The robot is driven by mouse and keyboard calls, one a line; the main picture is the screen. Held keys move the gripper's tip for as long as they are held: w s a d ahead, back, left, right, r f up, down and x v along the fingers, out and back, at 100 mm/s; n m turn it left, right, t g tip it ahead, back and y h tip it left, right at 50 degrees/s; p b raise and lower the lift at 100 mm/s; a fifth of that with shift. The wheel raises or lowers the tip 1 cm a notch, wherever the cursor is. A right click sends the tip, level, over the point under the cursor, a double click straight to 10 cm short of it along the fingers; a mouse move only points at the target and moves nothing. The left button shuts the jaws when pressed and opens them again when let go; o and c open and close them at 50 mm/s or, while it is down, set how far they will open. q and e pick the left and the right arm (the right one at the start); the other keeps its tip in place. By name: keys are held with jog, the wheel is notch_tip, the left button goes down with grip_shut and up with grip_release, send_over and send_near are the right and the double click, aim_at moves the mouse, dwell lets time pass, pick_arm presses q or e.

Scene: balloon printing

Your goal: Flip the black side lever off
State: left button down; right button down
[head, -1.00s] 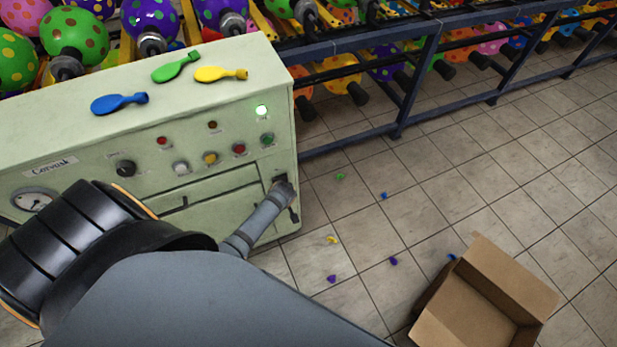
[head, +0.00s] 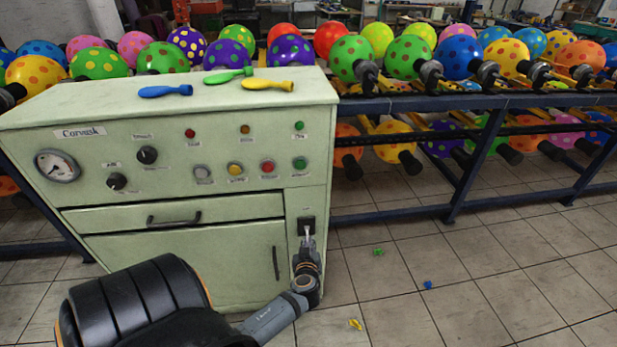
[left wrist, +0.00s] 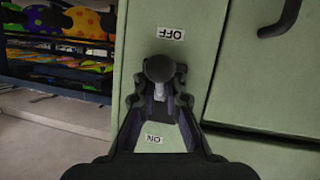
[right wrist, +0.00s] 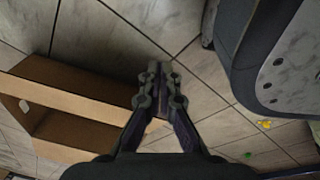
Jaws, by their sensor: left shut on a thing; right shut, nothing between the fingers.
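The black side lever shows in the left wrist view as a round dark knob (left wrist: 159,68), between an upside-down OFF label (left wrist: 170,33) and an ON label (left wrist: 154,139). It leans toward the OFF label in that picture. My left gripper (left wrist: 160,92) is shut on the lever, fingers either side of it. In the head view the gripper (head: 307,242) is at the lever's dark plate (head: 306,225), low on the right of the green machine's front (head: 230,250), and covers most of the lever. My right gripper (right wrist: 160,80) is shut and empty above the floor.
Blue (head: 165,91), green (head: 228,76) and yellow (head: 267,84) deflated balloons lie on the machine top. A balloon rack (head: 450,103) stands behind. A drawer handle (head: 173,219) is left of the lever. An open cardboard box (right wrist: 85,88) is near my right gripper.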

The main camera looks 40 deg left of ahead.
pick_arm(q)
jog(key=shift+s+f+b, duration=0.15)
jog(key=shift+f+b, duration=0.45)
jog(key=shift+b, duration=0.2)
pick_arm(e)
jog(key=w, duration=0.2)
jog(key=w+r, duration=0.1)
jog(key=w, duration=0.1)
jog(key=shift+a, duration=0.2)
jog(key=shift+f, duration=0.1)
pick_arm(q)
jog(key=c, duration=1.3)
grip_release()
jog(key=shift+d+r, duration=0.1)
jog(key=shift+c, duration=0.2)
jog(key=shift+r, duration=0.1)
pick_arm(e)
jog(key=shift+d, duration=0.1)
pick_arm(q)
jog(key=v, duration=1.2)
jog(key=shift+f, duration=0.3)
